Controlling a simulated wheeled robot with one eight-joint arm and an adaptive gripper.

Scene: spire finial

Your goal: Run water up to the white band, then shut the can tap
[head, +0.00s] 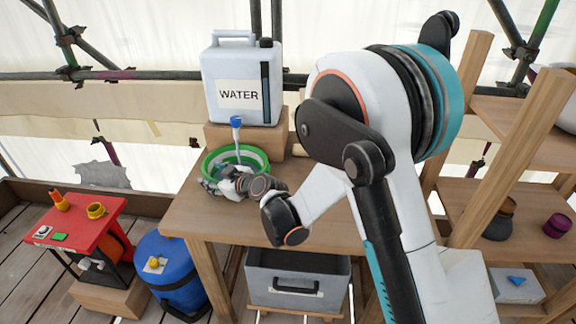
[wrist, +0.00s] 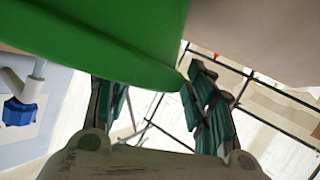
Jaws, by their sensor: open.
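A white water can (head: 225,72) labelled WATER stands on a wooden block. Its blue tap (head: 237,122) points down over a green tub (head: 258,153) on the table. A thin pale strip runs down below the tap; I cannot tell whether it is water or spout. The inside of the tub is pale, but its white band and water level cannot be made out. My gripper (head: 212,180) is open at the tub's near left side. In the wrist view, the green tub wall (wrist: 110,35) is close above the fingers (wrist: 155,95), and the blue tap (wrist: 20,112) shows at left.
A red stand (head: 75,222) with small yellow and orange items and a blue drum (head: 170,272) are at left. A grey bin (head: 297,283) sits under the table (head: 205,212). Wooden shelves (head: 510,140) stand at right. Scaffold poles cross behind.

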